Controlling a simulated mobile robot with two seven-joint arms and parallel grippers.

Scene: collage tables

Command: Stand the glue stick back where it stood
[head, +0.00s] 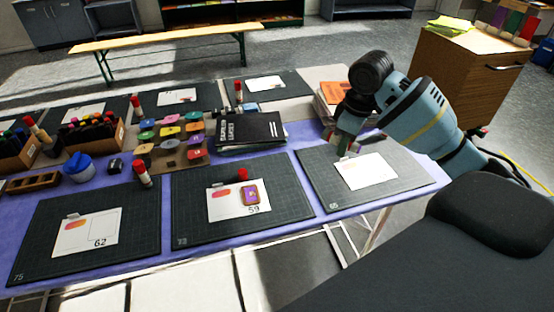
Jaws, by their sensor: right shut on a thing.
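My right gripper (343,148) comes in from the right and is low over the back left of the right-hand cutting mat, near the white card (366,172). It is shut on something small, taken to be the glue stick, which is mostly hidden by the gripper. Other white glue sticks with red caps stand on the table: one beside the left front mat (142,174), one at the left (38,132), and others at the back. A red cap (243,174) sits on the middle mat. My left gripper is not in view.
The middle cutting mat (285,205) holds a card with a purple and orange piece. The left mat (135,250) holds another card. Black books (250,132), a rack of coloured pads (172,155), a blue pot (78,167) and marker boxes crowd the middle and left. Orange-topped books (333,92) lie behind my gripper.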

